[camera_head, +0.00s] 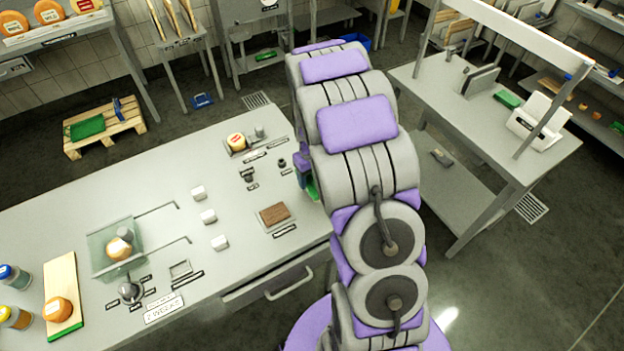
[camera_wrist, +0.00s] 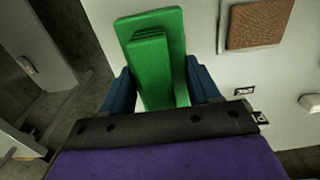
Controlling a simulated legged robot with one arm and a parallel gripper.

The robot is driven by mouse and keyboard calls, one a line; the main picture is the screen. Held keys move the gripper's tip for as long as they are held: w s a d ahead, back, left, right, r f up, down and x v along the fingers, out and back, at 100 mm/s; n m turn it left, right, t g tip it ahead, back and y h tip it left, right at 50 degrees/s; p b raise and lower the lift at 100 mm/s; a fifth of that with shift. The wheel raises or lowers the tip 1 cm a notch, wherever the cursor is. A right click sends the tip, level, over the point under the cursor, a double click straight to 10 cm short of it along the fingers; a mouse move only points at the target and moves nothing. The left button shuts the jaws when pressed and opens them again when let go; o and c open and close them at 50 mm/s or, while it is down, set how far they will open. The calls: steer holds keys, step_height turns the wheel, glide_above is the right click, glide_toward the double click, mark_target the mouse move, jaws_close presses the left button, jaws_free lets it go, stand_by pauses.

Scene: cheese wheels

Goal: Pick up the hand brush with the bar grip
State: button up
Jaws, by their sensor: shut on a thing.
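The green hand brush (camera_wrist: 152,65) shows in the wrist view, with a raised bar standing over a wider green body. My gripper (camera_wrist: 160,92) has its blue fingers on both sides of the green brush and is shut on it. In the head view a small green part of the brush (camera_head: 312,191) shows at the right end of the grey table, beside my arm. My arm hides most of the brush and gripper there. I cannot tell whether the brush touches the table.
A brown square block (camera_head: 274,214) lies on the grey table (camera_head: 170,240) left of the gripper. A second table (camera_head: 480,120) stands to the right, across a floor gap.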

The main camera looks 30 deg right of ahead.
steer(key=s+a+p, duration=0.1)
steer(key=s+a, duration=0.1)
steer(key=s, duration=0.5)
steer(key=s+a+r+p, duration=0.1)
steer(key=s+a, duration=0.1)
steer(key=s, duration=0.6)
steer(key=shift+s+r, duration=0.15)
steer(key=shift+s, duration=0.1)
steer(key=o, duration=0.6)
steer(key=shift+c, duration=0.2)
steer(key=c, duration=0.3)
